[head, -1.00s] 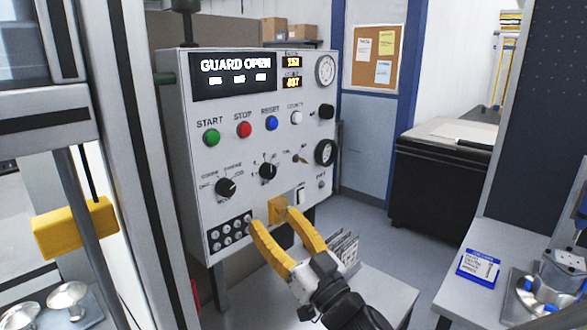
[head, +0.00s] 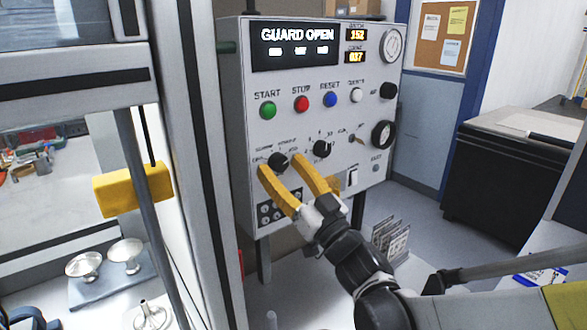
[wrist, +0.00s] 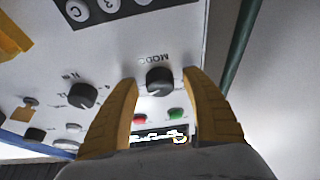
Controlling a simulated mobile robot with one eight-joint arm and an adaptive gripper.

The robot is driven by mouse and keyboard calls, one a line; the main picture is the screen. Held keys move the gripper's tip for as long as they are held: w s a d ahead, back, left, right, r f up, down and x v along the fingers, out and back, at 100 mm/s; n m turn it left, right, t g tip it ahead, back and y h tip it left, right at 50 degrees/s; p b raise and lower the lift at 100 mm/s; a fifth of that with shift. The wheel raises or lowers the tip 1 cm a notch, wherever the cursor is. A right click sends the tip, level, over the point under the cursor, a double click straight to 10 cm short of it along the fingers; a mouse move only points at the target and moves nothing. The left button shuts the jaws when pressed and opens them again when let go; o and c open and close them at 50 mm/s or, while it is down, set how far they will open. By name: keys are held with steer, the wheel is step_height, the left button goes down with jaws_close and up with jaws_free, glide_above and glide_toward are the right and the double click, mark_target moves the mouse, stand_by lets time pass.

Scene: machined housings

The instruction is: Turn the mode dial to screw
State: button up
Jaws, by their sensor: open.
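The mode dial (head: 278,161) is a round black knob at the lower left of the grey control panel (head: 303,185). In the wrist view the mode dial (wrist: 159,80) lies under an upside-down "MODE" label. My gripper (head: 281,166) has two yellow fingers, open, with the tips on either side of the dial. In the wrist view my gripper (wrist: 164,84) has the dial between its fingertips, with gaps on both sides; whether either finger touches it I cannot tell. The position labels around the dial are too small to read surely.
A second black dial (head: 321,148) sits close to the right of the mode dial. START (head: 267,110), STOP (head: 302,103) and RESET (head: 330,99) buttons are above. A keypad (head: 279,209) is below. The display (head: 295,46) reads "GUARD OPEN". A machine frame post (head: 185,120) stands at left.

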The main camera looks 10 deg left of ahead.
steer(key=shift+c, duration=0.5)
steer(key=c, duration=1.1)
steer(key=shift+n, duration=0.6)
steer(key=n+g, duration=0.1)
steer(key=n, duration=0.1)
steer(key=n+g+y, duration=0.1)
steer(key=n, duration=0.2)
steer(key=shift+w+d+r+n+g+y, duration=0.1)
steer(key=shift+w+d+n+g+y, duration=0.05)
steer(key=shift+n+g+y, duration=0.15)
steer(key=n+g+p, duration=0.1)
steer(key=n, duration=0.2)
steer(key=n+g+p, duration=0.1)
steer(key=n+g, duration=0.1)
steer(key=n, duration=0.1)
steer(key=shift+r+y, duration=0.1)
steer(key=shift+y, duration=0.2)
steer(key=n+g+p, duration=0.1)
steer(key=n, duration=0.1)
steer(key=n+g+h+p, duration=0.1)
steer(key=n, duration=0.2)
steer(key=shift+d+r, duration=0.1)
steer(key=shift+r, duration=0.05)
steer(key=shift+n+g+h+p, duration=0.55)
steer(key=shift+n+p, duration=0.6)
steer(key=shift+n, duration=1.05)
steer(key=shift+w, duration=0.1)
